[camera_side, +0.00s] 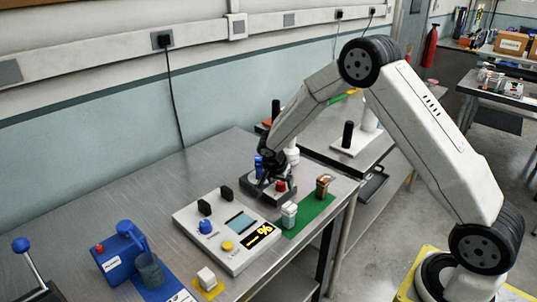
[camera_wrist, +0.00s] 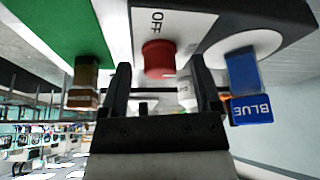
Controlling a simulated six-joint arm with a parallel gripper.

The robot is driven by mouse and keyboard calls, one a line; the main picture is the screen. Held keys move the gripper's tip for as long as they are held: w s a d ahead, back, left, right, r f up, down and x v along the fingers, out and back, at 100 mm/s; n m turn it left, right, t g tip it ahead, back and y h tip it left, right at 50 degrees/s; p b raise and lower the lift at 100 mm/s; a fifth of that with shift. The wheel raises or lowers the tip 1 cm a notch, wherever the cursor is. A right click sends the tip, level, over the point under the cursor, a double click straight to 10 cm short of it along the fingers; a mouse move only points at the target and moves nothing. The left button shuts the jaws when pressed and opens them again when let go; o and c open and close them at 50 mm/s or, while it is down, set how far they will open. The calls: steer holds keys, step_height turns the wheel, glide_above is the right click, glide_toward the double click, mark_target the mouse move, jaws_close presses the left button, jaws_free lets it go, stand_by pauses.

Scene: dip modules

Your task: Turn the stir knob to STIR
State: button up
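The dark stir module (camera_side: 256,188) sits toward the back right of the metal table. Its red knob (camera_wrist: 160,58) stands on a white panel beside the word OFF (camera_wrist: 157,21); the knob also shows in the side view (camera_side: 281,185). A STIR mark is not readable. My gripper (camera_wrist: 160,72) is open, its two dark fingers apart on either side of the red knob with gaps showing. In the side view my gripper (camera_side: 270,178) is low over the module and hides part of it. Whether the fingers reach down around the knob I cannot tell.
A blue vessel labelled BLUE (camera_wrist: 245,85) stands on the module's white disc (camera_wrist: 215,48), close beside one finger. A green mat (camera_side: 307,219) holds a white-capped bottle (camera_side: 289,214) and a brown item (camera_side: 323,186). A white control box (camera_side: 190,225) lies left.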

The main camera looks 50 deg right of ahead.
mark_target(276, 196)
steer(key=shift+r, duration=0.15)
steer(key=v, duration=0.7)
steer(key=shift+a+r, duration=0.2)
steer(key=shift+s, duration=0.1)
steer(key=s+a+n, duration=0.1)
steer(key=s+n, duration=0.1)
steer(key=s, duration=0.1)
steer(key=s+a+r+n+y, duration=0.1)
steer(key=s+a+n, duration=0.1)
steer(key=s+n, duration=0.1)
steer(key=s+a+n+y, duration=0.1)
steer(key=s+n, duration=0.1)
steer(key=s, duration=0.1)
steer(key=shift+s+a+r+n, duration=0.3)
steer(key=shift+s+a, duration=0.05)
steer(key=s+a+n+t+y, duration=0.1)
steer(key=s+a+n+y, duration=0.1)
steer(key=s+n, duration=0.5)
steer(key=shift+s+a, duration=0.6)
steer(key=shift+s, duration=1.3)
